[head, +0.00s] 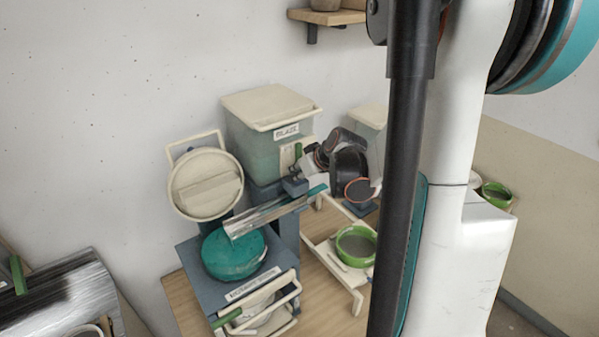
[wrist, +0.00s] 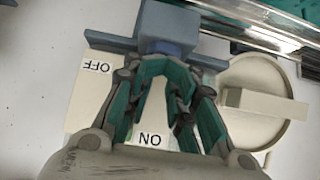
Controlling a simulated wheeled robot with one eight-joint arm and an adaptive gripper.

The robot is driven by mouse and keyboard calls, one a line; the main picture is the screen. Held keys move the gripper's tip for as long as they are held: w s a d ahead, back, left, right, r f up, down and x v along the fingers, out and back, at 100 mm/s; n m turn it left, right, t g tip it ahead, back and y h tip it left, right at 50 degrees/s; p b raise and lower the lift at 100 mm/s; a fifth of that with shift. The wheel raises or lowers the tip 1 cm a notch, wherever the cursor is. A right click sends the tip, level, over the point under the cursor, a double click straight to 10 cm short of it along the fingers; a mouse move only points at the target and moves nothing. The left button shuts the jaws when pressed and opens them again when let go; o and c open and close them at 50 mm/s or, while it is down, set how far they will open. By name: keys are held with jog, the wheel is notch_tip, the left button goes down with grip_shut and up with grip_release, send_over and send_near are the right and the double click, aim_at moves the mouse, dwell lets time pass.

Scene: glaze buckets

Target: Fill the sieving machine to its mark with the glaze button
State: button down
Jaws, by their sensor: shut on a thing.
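The glaze tank (head: 268,138), a greenish bin with a cream lid and a GLAZE label, stands at the back. In front, a blue-grey machine (head: 205,278) carries a teal round bowl (head: 232,255); its front label is too small to read surely. A metallic chute (head: 270,214) slopes over the bowl. My gripper (head: 308,178) is beside the chute's upper end. In the wrist view my gripper (wrist: 166,68) is shut at a blue-grey block with a blue knob (wrist: 168,48), between OFF and ON labels. The fingers hide much of the grip. I cannot make out a fill mark.
A cream round lid (head: 207,185) stands left of the tank. A green-rimmed bowl (head: 356,246) rests in a cream frame at right. A wooden shelf (head: 337,17) is above. My own arm blocks the right of the head view.

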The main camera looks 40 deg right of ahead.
jog(key=shift+s, duration=0.15)
jog(key=v, duration=0.7)
jog(key=shift+s+r, duration=0.2)
jog(key=shift+r, duration=0.15)
jog(key=shift+a, duration=0.1)
